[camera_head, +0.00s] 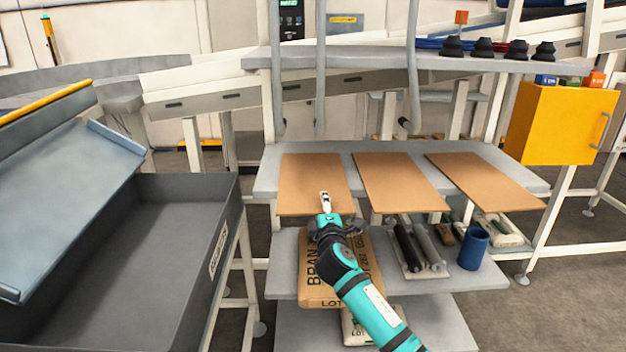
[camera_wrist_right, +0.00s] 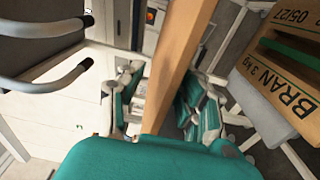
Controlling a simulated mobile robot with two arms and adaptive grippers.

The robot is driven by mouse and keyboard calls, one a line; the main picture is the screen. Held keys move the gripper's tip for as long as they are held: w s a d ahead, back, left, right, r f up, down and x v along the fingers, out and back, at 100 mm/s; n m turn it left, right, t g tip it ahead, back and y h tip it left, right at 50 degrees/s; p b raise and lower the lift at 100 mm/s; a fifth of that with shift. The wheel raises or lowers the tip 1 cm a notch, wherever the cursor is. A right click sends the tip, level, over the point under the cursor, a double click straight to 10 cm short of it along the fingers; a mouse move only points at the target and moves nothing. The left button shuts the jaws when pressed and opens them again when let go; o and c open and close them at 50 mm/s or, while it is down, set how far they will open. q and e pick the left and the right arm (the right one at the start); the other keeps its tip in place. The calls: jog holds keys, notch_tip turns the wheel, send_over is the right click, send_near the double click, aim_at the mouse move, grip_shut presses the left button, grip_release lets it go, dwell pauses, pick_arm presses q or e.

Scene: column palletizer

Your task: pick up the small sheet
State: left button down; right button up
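Three flat brown sheets lie side by side on the grey shelf: a left sheet (camera_head: 308,180), a middle sheet (camera_head: 400,184) and a right sheet (camera_head: 485,181). I cannot tell surely which one is the small sheet. My right gripper (camera_head: 325,199) is at the front edge of the left sheet. In the right wrist view, a brown sheet edge (camera_wrist_right: 177,65) runs between the two fingers of this gripper (camera_wrist_right: 166,98). The fingers stand apart on either side of it, and I see no clear grip. My left gripper is not in view.
The grey shelf (camera_head: 263,187) stands above a lower shelf with a BRAN bag (camera_head: 312,272), dark rollers (camera_head: 408,250) and a blue cup (camera_head: 473,248). A grey bin (camera_head: 228,235) stands at left. A yellow cabinet (camera_head: 560,125) hangs at right.

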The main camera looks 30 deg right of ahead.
jog(key=x, duration=0.4)
jog(key=shift+w+a+f, duration=0.1)
jog(key=shift+f, duration=0.2)
grip_shut()
